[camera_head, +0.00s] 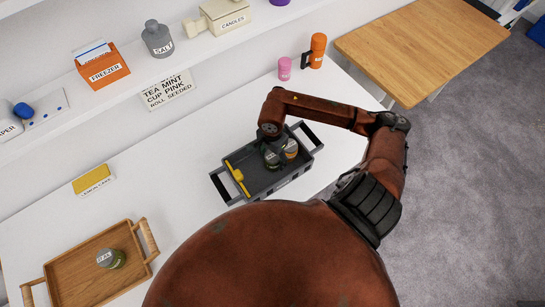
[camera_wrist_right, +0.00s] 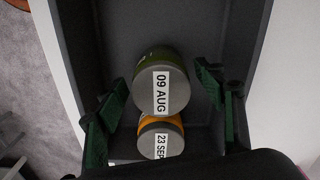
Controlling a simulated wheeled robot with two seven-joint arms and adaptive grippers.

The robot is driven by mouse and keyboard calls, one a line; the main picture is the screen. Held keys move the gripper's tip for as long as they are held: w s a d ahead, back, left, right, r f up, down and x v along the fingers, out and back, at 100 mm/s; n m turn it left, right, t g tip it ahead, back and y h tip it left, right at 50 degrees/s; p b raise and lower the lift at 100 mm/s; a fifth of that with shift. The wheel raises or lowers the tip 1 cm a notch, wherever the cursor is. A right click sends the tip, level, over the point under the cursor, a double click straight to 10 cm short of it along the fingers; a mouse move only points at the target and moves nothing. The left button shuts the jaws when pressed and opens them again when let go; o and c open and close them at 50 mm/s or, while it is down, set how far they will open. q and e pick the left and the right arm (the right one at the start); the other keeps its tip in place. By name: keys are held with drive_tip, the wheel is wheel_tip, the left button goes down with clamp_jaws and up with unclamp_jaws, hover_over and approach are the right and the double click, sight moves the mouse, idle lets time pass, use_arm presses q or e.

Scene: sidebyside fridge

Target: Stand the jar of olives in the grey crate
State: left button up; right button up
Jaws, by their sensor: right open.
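The grey crate (camera_head: 255,181) stands on the white counter; its dark inside fills the right wrist view (camera_wrist_right: 225,30). A green jar (camera_wrist_right: 178,92) with a grey lid marked "09 AUG" stands upright in it. It also shows in the head view (camera_head: 271,161). An orange jar (camera_wrist_right: 147,143), lid marked "23 SEP", stands beside it. My right gripper (camera_head: 275,150) is over the crate, open, its green-padded fingers (camera_wrist_right: 162,95) on either side of the jars with gaps. Another green jar (camera_head: 111,259) with a dated lid stands in the wooden tray. I cannot read which jar holds olives. My left gripper is out of view.
A yellow-handled tool (camera_head: 238,178) lies at the crate's left end. The wooden tray (camera_head: 75,274) stands at lower left, a yellow box (camera_head: 93,180) behind it. A pink cup (camera_head: 284,68) and orange flask (camera_head: 317,50) stand behind the crate. Counter between tray and crate is clear.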

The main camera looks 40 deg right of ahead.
wheel_tip(320, 180, up, 12)
drive_tip(key=shift+f, duration=0.15)
idle(0.4)
